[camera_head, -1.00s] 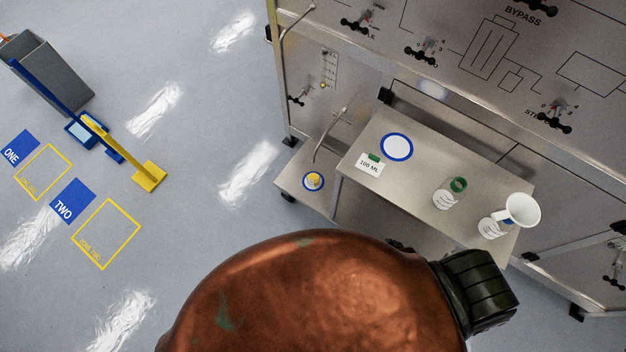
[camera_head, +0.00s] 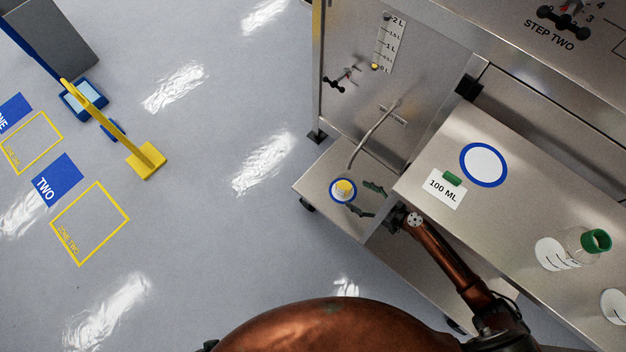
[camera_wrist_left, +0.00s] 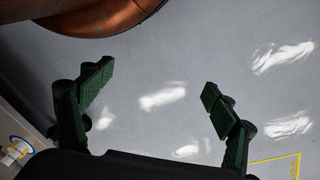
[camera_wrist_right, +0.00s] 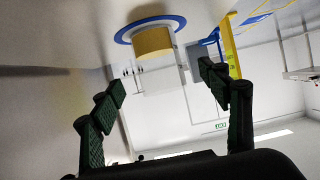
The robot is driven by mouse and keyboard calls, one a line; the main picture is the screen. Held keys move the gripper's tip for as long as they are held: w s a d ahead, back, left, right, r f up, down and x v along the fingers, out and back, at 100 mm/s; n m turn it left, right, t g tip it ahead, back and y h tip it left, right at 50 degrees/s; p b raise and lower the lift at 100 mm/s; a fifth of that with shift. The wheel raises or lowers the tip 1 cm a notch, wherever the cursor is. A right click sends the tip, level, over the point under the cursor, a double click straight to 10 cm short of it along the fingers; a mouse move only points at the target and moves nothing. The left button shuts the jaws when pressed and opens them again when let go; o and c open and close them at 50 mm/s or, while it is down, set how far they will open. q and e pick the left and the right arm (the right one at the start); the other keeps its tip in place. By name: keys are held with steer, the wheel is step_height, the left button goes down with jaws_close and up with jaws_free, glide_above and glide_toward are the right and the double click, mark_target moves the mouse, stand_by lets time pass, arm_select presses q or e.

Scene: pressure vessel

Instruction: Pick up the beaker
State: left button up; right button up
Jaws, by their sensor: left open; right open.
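The beaker (camera_head: 343,189), clear with yellow contents, stands on a blue-ringed white spot on the low metal shelf (camera_head: 318,178), under a bent spout. My right gripper (camera_head: 365,199) is open beside it on the right, its two green fingers pointing toward it. In the right wrist view the beaker (camera_wrist_right: 153,42) appears inverted, ahead of and roughly between the open fingertips (camera_wrist_right: 160,82), with no contact visible. My left gripper (camera_wrist_left: 155,95) is open and empty above the grey floor. The beaker (camera_wrist_left: 18,150) also shows at that view's left edge.
The higher metal table (camera_head: 425,150) holds a 100 ML card (camera_head: 443,190), an empty blue-ringed spot (camera_head: 483,165) and a green-topped bottle (camera_head: 590,245). The panel (camera_head: 360,90) rises behind the shelf. A yellow-and-blue stand (camera_head: 115,130) is on the open floor at left.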

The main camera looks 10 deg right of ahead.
mark_target(351, 190)
steer(key=shift+w+a, duration=0.3)
steer(key=shift+a, duration=0.05)
steer(key=shift+x, duration=0.9)
steer(key=x, duration=0.1)
steer(key=b+x, duration=0.1)
steer(key=x, duration=0.2)
steer(key=shift+w+d+f+b, duration=0.15)
steer(key=shift+d+f+b, duration=0.05)
steer(key=shift+f+b, duration=0.15)
steer(key=shift+w+a+f, duration=0.15)
steer(key=shift+w+a, duration=0.2)
steer(key=shift+w, duration=0.15)
arm_select(q)
steer(key=shift+t+h, duration=0.4)
steer(key=shift+t, duration=0.4)
steer(key=w+d+f, duration=0.2)
steer(key=w+f, duration=0.1)
steer(key=shift+d, duration=0.1)
arm_select(e)
steer(key=shift+c, duration=0.3)
steer(key=c, duration=1.2)
